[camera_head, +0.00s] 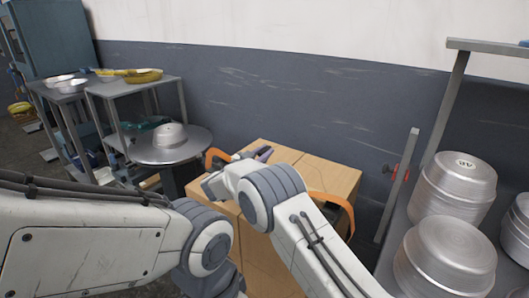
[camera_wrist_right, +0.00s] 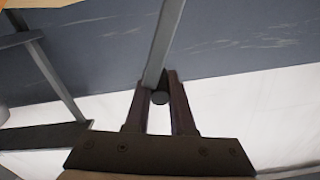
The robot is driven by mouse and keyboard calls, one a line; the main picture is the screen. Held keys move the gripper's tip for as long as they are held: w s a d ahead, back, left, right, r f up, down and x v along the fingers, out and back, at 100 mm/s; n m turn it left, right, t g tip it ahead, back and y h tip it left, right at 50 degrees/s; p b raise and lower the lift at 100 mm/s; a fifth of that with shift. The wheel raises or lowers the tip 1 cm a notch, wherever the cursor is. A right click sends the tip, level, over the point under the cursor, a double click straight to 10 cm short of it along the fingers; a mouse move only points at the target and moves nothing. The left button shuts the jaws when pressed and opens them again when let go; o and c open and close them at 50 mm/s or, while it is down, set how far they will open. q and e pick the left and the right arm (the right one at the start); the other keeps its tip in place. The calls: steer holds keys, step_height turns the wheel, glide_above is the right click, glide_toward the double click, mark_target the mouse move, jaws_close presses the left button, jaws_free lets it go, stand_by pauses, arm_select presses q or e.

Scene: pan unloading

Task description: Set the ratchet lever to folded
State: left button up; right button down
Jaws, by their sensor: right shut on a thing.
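My right gripper (camera_head: 264,154) is over the top of the cardboard boxes, partly hidden by my own right arm. In the right wrist view its two fingers (camera_wrist_right: 159,98) are closed around a small dark round bar end (camera_wrist_right: 160,98), which looks like the grip of the ratchet lever. The rest of the lever and the ratchet body are hidden, so the lever's angle cannot be told. An orange strap (camera_head: 335,200) arches loosely on the right of the boxes and shows again at their left. My left gripper is out of view.
The cardboard boxes (camera_head: 332,177) stand before the wall. Stacked metal pans (camera_head: 445,255) sit on a rack at the right, beside a grey post (camera_head: 397,190) with a red part. A round table (camera_head: 145,152) with a pan and a side table stand at the left.

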stand_by(0.9)
steer(key=s+d+f+m+b, duration=0.1)
steer(key=b, duration=0.1)
steer(key=d+f+m+b, duration=0.1)
steer(key=m, duration=0.1)
steer(key=s+d+f+m+b, duration=0.1)
steer(key=m+b, duration=0.1)
steer(key=shift+s+d+f+b, duration=0.15)
steer(key=shift+s+d+b, duration=0.15)
steer(key=shift+s+b, duration=0.05)
steer(key=shift+s+d+f+m, duration=0.1)
steer(key=shift+d+f+m, duration=0.1)
steer(key=shift+m, duration=0.2)
steer(key=shift+s+d+f+b, duration=0.2)
steer(key=shift+d+f+b, duration=0.05)
steer(key=shift+f+b, duration=0.1)
steer(key=c, duration=0.8)
jaws_free()
steer(key=shift+o, duration=0.2)
steer(key=v, duration=1)
steer(key=shift+s+a+p, duration=0.1)
steer(key=shift+s+p, duration=0.15)
steer(key=shift+p, duration=0.1)
